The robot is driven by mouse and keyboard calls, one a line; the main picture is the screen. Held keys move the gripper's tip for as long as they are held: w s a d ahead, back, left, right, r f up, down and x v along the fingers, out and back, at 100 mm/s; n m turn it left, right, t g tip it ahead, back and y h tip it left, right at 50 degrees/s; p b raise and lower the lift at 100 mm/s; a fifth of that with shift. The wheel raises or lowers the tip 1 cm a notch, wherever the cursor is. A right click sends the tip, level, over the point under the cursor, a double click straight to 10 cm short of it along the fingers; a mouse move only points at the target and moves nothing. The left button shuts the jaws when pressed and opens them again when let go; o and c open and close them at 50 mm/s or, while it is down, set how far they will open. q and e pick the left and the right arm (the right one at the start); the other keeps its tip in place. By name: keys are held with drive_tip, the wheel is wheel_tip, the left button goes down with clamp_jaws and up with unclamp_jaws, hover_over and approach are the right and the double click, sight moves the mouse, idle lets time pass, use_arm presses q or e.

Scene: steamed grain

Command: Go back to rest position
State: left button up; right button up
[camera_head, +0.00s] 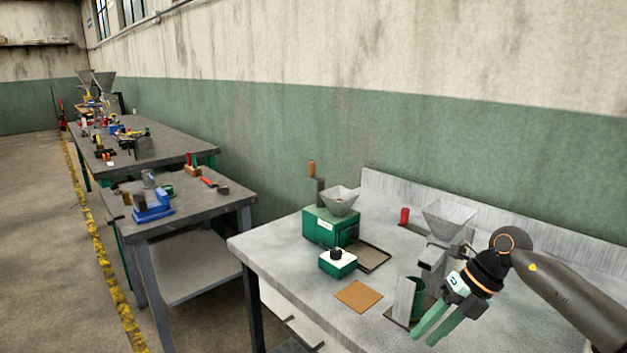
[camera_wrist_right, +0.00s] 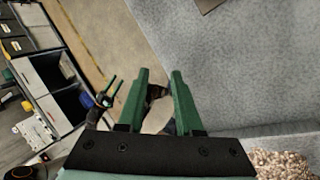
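My right gripper (camera_head: 428,333) hangs over the front right of the grey worktable (camera_head: 290,250), pointing down and left. In the right wrist view its two green fingers (camera_wrist_right: 160,85) are apart with nothing held between them. In the head view it is close to a grey metal grinder with a funnel hopper (camera_head: 449,215); whether they touch is unclear. My left gripper is outside the head view. In the right wrist view, a small distant pair of dark green fingers (camera_wrist_right: 113,92) looks like my left gripper, spread apart.
On the worktable stand a green mill (camera_head: 326,228) with a hopper, a small green-and-white box (camera_head: 338,264), a dark tray (camera_head: 374,258) and a brown square (camera_head: 358,296). Pale grain (camera_wrist_right: 284,164) shows in the right wrist view. Open floor (camera_head: 40,240) lies left.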

drive_tip(key=s+a+m+t+y+p, duration=0.4)
drive_tip(key=a+m+t+y, duration=0.6)
drive_tip(key=a, duration=1)
drive_tip(key=s+d+f+m+t+h, duration=0.5)
drive_tip(key=f+m+h, duration=0.4)
drive_tip(key=m, duration=0.6)
drive_tip(key=s+d+f+m+g+h, duration=0.2)
drive_tip(key=s+d+f+m, duration=0.1)
drive_tip(key=s+f, duration=0.3)
drive_tip(key=s+d+f+m+g+h+p, duration=0.1)
drive_tip(key=s+d+f+m+g+h, duration=0.1)
drive_tip(key=s, duration=0.6)
wheel_tip(320, 180, down, 5)
drive_tip(key=d+m+g, duration=0.1)
drive_tip(key=d+m, duration=0.1)
drive_tip(key=m, duration=0.1)
drive_tip(key=shift+r+g+h, duration=0.2)
drive_tip(key=shift+g+h, duration=0.1)
drive_tip(key=shift+h, duration=0.1)
